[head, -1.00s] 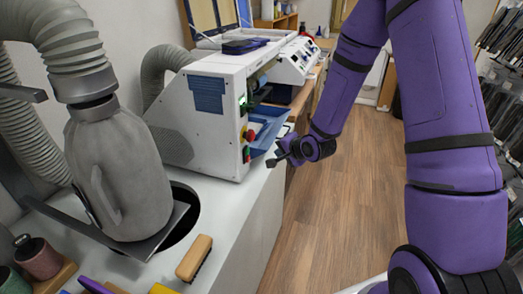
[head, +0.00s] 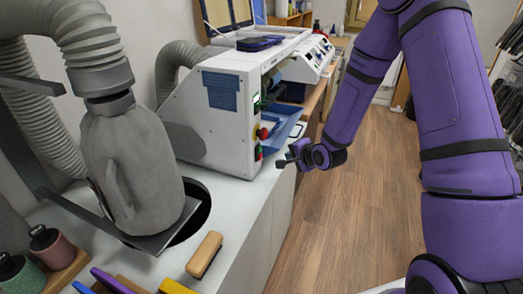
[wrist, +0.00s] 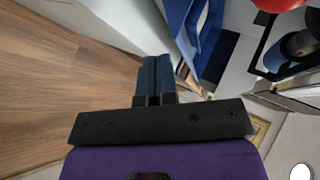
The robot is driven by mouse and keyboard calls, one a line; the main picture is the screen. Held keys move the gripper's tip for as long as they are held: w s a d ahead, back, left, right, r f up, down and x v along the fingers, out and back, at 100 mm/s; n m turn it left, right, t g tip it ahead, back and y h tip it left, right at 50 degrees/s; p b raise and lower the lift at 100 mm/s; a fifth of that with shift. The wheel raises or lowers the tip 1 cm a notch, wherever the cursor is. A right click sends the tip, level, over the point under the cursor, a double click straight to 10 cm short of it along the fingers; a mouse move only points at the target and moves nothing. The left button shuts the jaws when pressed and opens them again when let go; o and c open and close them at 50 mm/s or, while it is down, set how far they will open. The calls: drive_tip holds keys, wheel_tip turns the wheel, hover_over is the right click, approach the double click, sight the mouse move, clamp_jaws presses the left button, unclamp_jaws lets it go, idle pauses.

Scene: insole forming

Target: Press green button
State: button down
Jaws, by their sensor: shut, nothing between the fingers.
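The white machine (head: 225,125) stands on the counter in the head view. Its front edge carries a red knob on a yellow base (head: 263,133) and a small green and red control (head: 258,154) below it. These are small, and I cannot tell clearly which green spot is the green button. My gripper (head: 281,163) is shut and empty, just right of the machine's front at about the height of the lower control, apart from it. In the wrist view my closed fingers (wrist: 155,78) point up the picture. The green button cannot be made out there; a red round part (wrist: 278,4) shows at the top right.
A blue tray (head: 284,130) juts from the machine's front close above my gripper; it also shows in the wrist view (wrist: 183,25). The wooden floor (head: 350,220) to the right is clear.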

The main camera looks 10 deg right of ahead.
sight(260, 149)
drive_tip(key=w+a, duration=0.4)
drive_tip(key=a, duration=0.1)
drive_tip(key=shift+a, duration=0.2)
drive_tip(key=shift+a, duration=0.1)
idle(2.0)
drive_tip(key=shift+w+a, duration=0.2)
